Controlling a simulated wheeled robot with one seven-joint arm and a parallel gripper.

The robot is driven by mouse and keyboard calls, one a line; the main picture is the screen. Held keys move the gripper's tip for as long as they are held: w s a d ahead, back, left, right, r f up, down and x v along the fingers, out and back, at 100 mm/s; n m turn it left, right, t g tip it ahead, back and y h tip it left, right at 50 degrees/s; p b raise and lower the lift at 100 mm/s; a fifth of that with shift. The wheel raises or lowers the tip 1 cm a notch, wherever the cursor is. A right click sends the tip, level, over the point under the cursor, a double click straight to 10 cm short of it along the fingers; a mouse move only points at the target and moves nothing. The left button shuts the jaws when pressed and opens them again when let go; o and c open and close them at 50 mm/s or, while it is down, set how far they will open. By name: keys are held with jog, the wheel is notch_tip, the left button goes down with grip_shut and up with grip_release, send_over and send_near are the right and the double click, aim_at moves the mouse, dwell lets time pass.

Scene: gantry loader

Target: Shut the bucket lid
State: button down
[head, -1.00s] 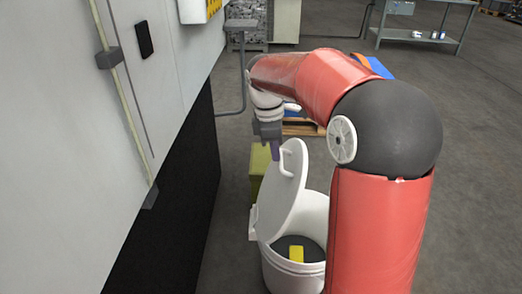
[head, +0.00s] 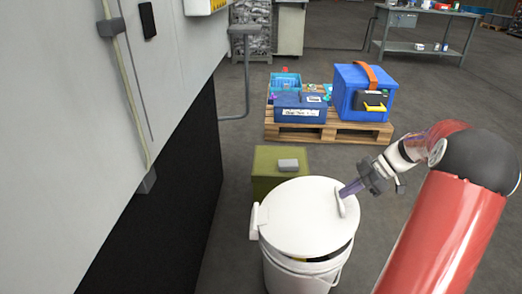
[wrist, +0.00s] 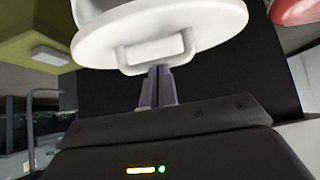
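The white bucket (head: 300,275) stands on the floor beside the dark machine base. Its round white lid (head: 300,215) lies almost flat over the rim, hinged at the left. A gap shows at the near right edge, with a bit of yellow and dark content visible inside. The lid's loop handle (head: 341,199) is at its right side. My gripper (head: 347,190) is at this handle. In the wrist view my gripper's two fingers (wrist: 158,72) are together, their tips at the handle's crossbar (wrist: 155,62); the bar does not appear clasped between them.
A green box (head: 270,177) with a grey item on top stands just behind the bucket. Farther back a pallet (head: 335,132) carries blue boxes. The grey machine wall (head: 70,130) rises at the left. Open floor lies to the right.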

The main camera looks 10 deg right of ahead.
aim_at(351, 207)
jog(key=shift+y, duration=0.6)
jog(key=f, duration=0.1)
jog(key=d+f+b, duration=0.1)
jog(key=f, duration=0.1)
jog(key=f+b, duration=0.1)
jog(key=f, duration=0.1)
jog(key=shift+s+d, duration=0.15)
jog(key=shift+d, duration=0.1)
jog(key=shift+s+d+f+b, duration=0.1)
jog(key=shift+d+f+b, duration=0.05)
jog(key=shift+f+b, duration=0.3)
jog(key=shift+s+d+f+b, duration=0.1)
jog(key=shift+f+b, duration=0.15)
jog(key=shift+f, duration=0.3)
